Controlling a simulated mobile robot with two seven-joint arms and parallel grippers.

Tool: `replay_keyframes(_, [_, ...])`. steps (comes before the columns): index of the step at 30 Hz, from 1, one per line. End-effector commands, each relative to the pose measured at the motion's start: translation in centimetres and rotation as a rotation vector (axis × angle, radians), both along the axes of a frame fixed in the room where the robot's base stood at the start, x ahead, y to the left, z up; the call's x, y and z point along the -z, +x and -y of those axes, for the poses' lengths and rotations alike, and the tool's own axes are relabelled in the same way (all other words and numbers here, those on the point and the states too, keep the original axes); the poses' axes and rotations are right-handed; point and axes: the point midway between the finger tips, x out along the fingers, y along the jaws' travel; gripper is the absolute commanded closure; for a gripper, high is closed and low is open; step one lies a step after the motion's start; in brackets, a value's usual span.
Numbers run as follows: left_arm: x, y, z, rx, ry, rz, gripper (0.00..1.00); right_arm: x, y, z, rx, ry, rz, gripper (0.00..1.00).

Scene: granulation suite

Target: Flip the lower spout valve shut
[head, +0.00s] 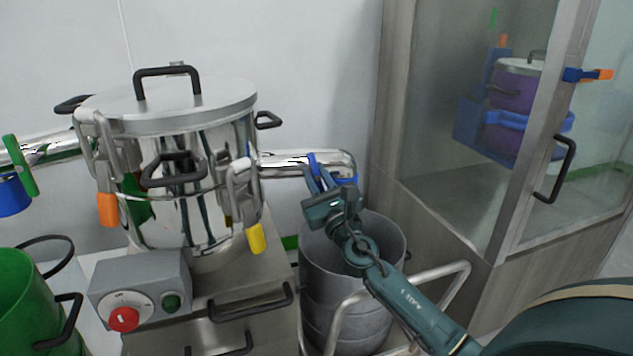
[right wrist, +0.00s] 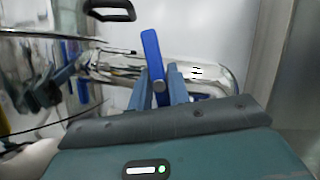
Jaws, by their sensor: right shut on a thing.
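A polished steel spout (head: 285,162) leaves the right side of the steel vessel (head: 160,215) and bends down over a grey bin. Its blue valve lever (head: 311,158) stands up across the pipe. My right gripper (head: 317,180) is at this lever from the front, shut on it. In the right wrist view, the lever (right wrist: 151,55) rises, slightly tilted, between the two close-set fingers (right wrist: 160,86), with the spout (right wrist: 205,75) behind. My left gripper is not in view.
The open grey bin (head: 318,270) stands under the spout. A metal rail (head: 440,283) and a glass-doored cabinet (head: 470,180) are to the right. A second spout (head: 55,148) with a green lever (head: 20,165) leaves the vessel's left side. A control box (head: 140,285) sits in front.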

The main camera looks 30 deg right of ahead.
Motion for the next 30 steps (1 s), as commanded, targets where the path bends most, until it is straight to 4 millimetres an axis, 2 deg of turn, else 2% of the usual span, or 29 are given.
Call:
replay_keyframes(12, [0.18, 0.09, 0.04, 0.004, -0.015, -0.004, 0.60, -0.01, 0.01, -0.05, -0.002, 0.212, 0.051, 1.00])
replay_keyframes(30, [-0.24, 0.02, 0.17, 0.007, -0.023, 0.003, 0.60, -0.08, 0.01, -0.01, -0.001, 0.249, 0.061, 1.00])
